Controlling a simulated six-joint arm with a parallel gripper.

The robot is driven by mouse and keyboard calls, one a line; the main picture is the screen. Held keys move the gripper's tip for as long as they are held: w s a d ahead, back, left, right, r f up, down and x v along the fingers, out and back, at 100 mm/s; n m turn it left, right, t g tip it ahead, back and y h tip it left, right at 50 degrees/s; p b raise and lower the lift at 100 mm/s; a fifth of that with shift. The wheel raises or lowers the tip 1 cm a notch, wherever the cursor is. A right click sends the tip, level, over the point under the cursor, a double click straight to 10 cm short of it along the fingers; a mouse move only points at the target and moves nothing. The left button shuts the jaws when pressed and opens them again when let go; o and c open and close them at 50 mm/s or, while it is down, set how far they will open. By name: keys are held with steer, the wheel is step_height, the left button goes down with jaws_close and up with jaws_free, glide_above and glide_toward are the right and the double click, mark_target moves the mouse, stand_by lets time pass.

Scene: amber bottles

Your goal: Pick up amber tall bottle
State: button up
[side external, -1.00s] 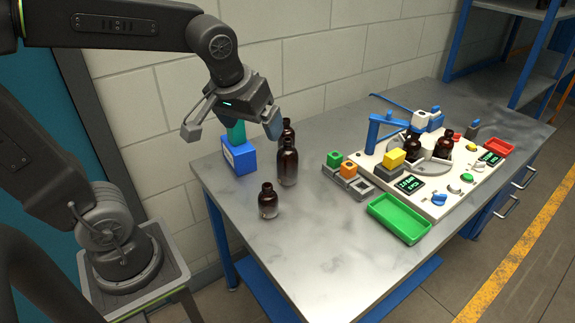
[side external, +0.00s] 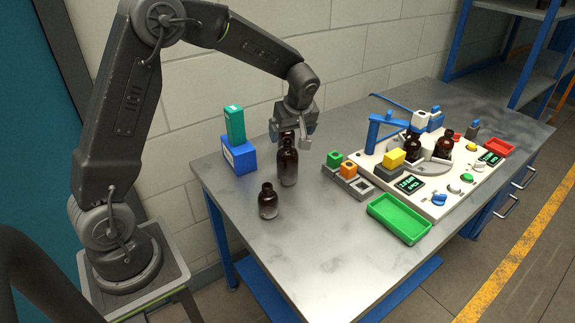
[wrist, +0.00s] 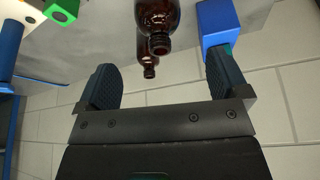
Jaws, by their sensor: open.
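The amber tall bottle (side external: 288,167) stands upright on the grey table in the side external view. A shorter amber bottle (side external: 268,203) stands apart to the front left. My gripper is open, above and just behind the tall bottle's top. In the wrist view, two amber bottles, a larger one (wrist: 155,16) and a smaller one (wrist: 148,67), appear in the span between the fingers of my gripper (wrist: 163,72).
A green box (side external: 235,125) stands on a blue box (side external: 240,157) left of the bottles. To the right are coloured cubes on grey holders, a green tray (side external: 398,219) and a white station (side external: 432,205) holding amber bottles. The front table area is clear.

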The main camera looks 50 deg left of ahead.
mark_target(288, 149)
steer(key=x, duration=0.8)
steer(key=shift+w+a+f, duration=0.15)
steer(key=shift+f, duration=0.15)
steer(key=c, duration=1.3)
steer(key=shift+c, duration=0.2)
steer(key=shift+r, duration=0.1)
